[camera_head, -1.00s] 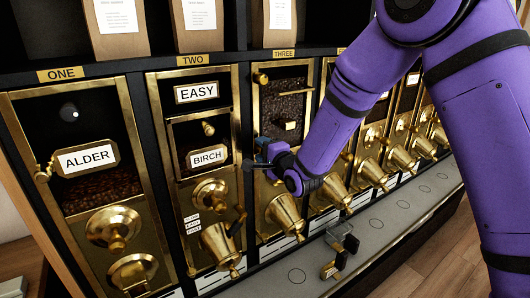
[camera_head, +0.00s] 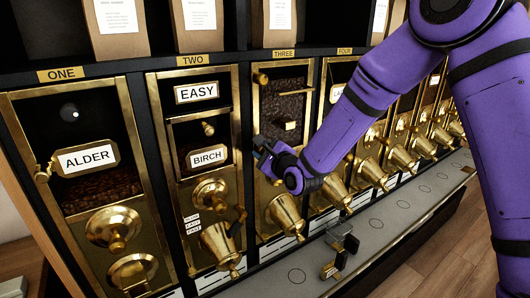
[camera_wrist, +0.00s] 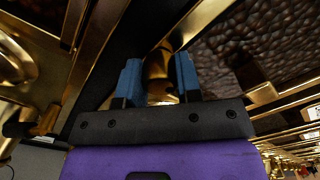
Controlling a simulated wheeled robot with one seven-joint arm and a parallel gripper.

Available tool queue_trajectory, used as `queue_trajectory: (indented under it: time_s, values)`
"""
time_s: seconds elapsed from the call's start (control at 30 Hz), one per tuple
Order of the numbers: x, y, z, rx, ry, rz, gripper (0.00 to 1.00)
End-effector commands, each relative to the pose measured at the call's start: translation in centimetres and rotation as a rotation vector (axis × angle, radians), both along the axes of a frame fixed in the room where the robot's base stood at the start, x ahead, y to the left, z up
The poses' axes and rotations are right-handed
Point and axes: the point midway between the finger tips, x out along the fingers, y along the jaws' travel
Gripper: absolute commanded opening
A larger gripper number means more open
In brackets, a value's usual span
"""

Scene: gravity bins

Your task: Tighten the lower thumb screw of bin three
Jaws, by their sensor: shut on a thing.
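Bin three (camera_head: 314,98) is a gold-framed bin under the THREE label, with dark coffee beans behind its window. My gripper (camera_head: 262,145) is at the left edge of its frame, below the window, and covers the lower thumb screw in the head view. In the wrist view, the blue fingertips of my gripper (camera_wrist: 158,80) are shut on the brass lower thumb screw (camera_wrist: 157,68), one on each side. The upper thumb screw (camera_head: 260,78) shows clear at the upper left of the same frame.
Bin two (camera_head: 238,110), with EASY and BIRCH plates, is just left of my gripper. Bin three's brass spout (camera_head: 284,214) hangs just below my gripper. A grey ledge (camera_head: 300,262) with a small black and brass fixture (camera_head: 336,262) runs below.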

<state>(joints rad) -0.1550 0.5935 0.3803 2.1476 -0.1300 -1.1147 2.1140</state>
Motion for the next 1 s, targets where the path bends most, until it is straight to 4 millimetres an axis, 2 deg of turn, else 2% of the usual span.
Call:
queue_trajectory:
  time_s: [0.13,0.53,1.0]
  values:
    - [0.06,-0.07,-0.03,0.080,0.054,-0.001,0.00]
    - [0.09,-0.07,-0.04,0.130,0.088,-0.002,0.00]
    - [0.20,-0.16,-0.06,0.622,0.420,-0.004,0.00]
